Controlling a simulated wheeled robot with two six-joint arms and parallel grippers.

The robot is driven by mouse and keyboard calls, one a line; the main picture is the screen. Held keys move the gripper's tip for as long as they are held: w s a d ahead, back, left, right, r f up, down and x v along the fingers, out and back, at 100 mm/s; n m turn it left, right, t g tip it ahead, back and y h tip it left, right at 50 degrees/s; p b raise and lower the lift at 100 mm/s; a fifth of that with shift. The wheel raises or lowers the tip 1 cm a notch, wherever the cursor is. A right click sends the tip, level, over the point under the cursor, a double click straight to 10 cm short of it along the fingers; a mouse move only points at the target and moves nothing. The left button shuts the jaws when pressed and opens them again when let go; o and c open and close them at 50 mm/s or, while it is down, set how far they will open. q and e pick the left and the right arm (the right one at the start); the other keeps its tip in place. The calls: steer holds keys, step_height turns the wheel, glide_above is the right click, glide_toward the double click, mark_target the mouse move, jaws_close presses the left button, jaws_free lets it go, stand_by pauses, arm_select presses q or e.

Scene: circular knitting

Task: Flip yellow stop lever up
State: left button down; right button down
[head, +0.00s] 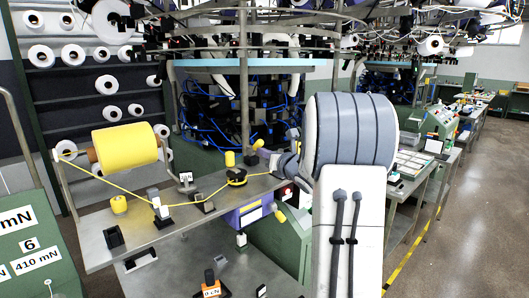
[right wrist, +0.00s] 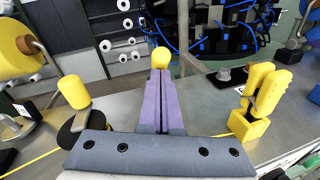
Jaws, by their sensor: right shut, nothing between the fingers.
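My right gripper (head: 270,153) reaches over the metal bench from the right. In the right wrist view its purple fingers (right wrist: 160,75) are shut with nothing between them. A round yellow knob (right wrist: 160,57) shows just beyond the fingertips; it also shows in the head view (head: 258,144). It looks like the stop lever's end, but the fingers hide what is below it. I cannot tell whether they touch it or how far it is tilted. A yellow upright two-part piece on a block (right wrist: 258,92) stands right of the fingers. My left gripper is out of view.
A yellow cap on a black disc (head: 229,158) stands left of the gripper; it is also in the wrist view (right wrist: 74,92). A yellow yarn cone (head: 124,147) lies at the bench's left, its yarn crossing the bench (head: 108,235). The knitting machine's posts (head: 244,90) rise behind.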

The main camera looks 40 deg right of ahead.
mark_target(256, 143)
steer(key=shift+r, duration=0.2)
steer(key=shift+w+r+g+p, duration=0.15)
steer(key=shift+r+g+p, duration=0.25)
steer(key=shift+p, duration=0.55)
steer(key=r+g+p, duration=0.1)
steer(key=p, duration=0.2)
steer(key=w+r+g+p, duration=0.1)
steer(key=g+p, duration=0.1)
steer(key=p, duration=0.1)
steer(key=shift+w+r+n, duration=0.1)
steer(key=shift+r+n, duration=0.05)
steer(key=shift+n, duration=0.25)
steer(key=shift+w+p, duration=0.15)
steer(key=shift+p, duration=0.3)
steer(key=shift+w+a+r, duration=0.1)
steer(key=shift+w+r, duration=0.2)
steer(key=shift+w, duration=0.2)
steer(key=shift+w+a+r, duration=0.1)
steer(key=shift+w+r, duration=0.15)
steer(key=shift+w, duration=0.25)
steer(key=shift+w+r, duration=0.1)
steer(key=shift+r, duration=0.15)
